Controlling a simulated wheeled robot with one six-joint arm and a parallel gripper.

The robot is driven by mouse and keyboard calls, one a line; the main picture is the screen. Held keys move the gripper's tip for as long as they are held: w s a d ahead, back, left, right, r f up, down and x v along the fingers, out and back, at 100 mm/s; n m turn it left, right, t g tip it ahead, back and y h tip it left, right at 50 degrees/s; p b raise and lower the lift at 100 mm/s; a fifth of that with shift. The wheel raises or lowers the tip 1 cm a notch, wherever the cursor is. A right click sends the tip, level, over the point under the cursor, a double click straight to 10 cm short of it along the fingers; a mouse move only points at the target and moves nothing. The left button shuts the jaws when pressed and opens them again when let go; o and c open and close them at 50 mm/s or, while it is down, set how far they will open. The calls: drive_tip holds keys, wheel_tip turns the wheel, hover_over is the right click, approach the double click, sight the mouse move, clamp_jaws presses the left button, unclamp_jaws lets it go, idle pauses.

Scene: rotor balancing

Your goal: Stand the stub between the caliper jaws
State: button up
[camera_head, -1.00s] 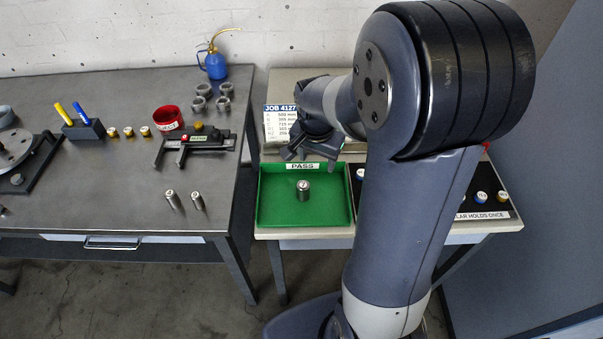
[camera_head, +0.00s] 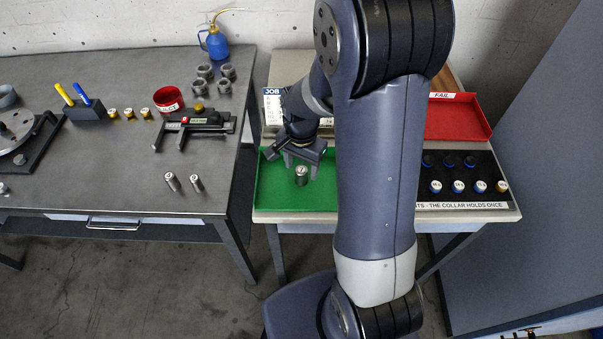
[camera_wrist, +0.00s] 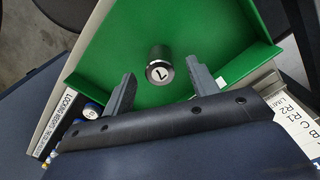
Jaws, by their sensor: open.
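Two metal stubs stand on the grey bench, a left one (camera_head: 171,182) and a right one (camera_head: 196,183), in front of the caliper. The caliper (camera_head: 200,121) lies on the bench with its dark jaws pointing toward the front left; no stub is between them. Another stub (camera_head: 301,176), marked 1 on top, stands in the green PASS tray (camera_head: 268,196); the wrist view shows it too (camera_wrist: 159,68). My gripper (camera_head: 301,168) is open above the green tray. In the wrist view its fingers (camera_wrist: 165,92) are spread, with the stub beyond and between them, not held.
A red FAIL tray (camera_head: 460,116) and a black rack of blue-capped weights (camera_head: 455,172) stand on the right. A red cup (camera_head: 168,100), several grey collars (camera_head: 205,87) and a blue oil can (camera_head: 216,45) stand around the caliper. A gap separates the two tables.

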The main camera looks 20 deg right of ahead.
drive_tip(key=shift+f, duration=1.15)
drive_tip(key=shift+c, duration=0.4)
clamp_jaws()
